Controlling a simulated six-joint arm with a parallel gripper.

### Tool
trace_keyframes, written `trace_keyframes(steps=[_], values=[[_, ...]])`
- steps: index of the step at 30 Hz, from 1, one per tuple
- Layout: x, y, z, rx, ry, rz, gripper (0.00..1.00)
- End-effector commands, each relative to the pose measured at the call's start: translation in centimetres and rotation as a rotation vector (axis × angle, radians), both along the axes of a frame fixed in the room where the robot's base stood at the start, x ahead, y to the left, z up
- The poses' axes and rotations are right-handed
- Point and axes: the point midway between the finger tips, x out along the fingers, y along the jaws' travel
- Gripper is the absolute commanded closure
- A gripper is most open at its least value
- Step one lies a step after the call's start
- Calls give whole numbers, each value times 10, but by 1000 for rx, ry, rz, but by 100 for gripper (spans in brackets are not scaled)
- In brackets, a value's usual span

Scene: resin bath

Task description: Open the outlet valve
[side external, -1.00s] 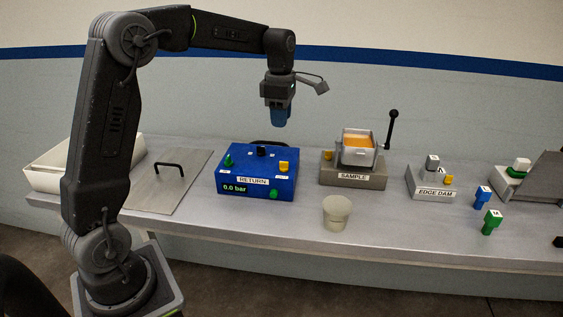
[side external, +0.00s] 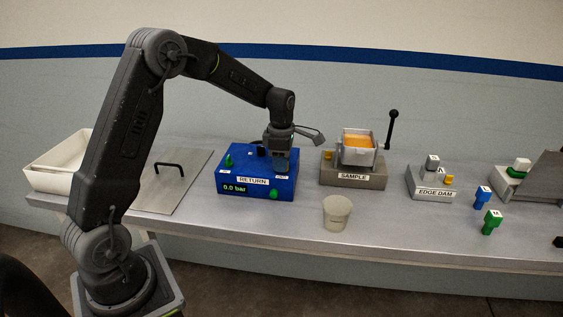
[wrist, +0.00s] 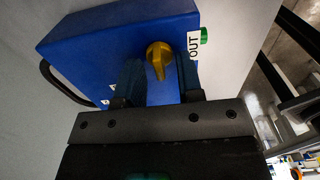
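The outlet valve is a yellow knob (wrist: 158,58) beside the OUT label (wrist: 193,45) on the blue RETURN box (side external: 240,190). In the wrist view the knob lies between my gripper's two fingers, with a gap visible on each side. My gripper (side external: 281,168) is open and low over the right side of the box. In the side view the fingers hide the yellow knob. A green knob (side external: 228,161) stands at the box's left, and the display (side external: 236,188) reads 0.0 bar.
A metal plate with a black handle (side external: 168,168) lies left of the box. The SAMPLE stand (side external: 352,178) is to the right, with a translucent cup (side external: 337,212) in front. The EDGE DAM block (side external: 430,190) is farther right. Bench space in front of the box is narrow.

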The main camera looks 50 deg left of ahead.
Motion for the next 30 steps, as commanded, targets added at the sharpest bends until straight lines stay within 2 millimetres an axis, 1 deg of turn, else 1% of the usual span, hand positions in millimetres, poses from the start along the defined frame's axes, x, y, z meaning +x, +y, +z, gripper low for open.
trace_keyframes(steps=[3, 10, 11, 20, 26, 30], values=[[0, 0, -5, 0, 0, 0, 66], [0, 0, -5, 0, 0, 0, 66], [0, 0, -5, 0, 0, 0, 68], [0, 0, -4, 1, -1, 0, 97], [0, 0, -4, 1, -1, -12, 97], [0, 0, -4, 1, -1, -51, 97]])
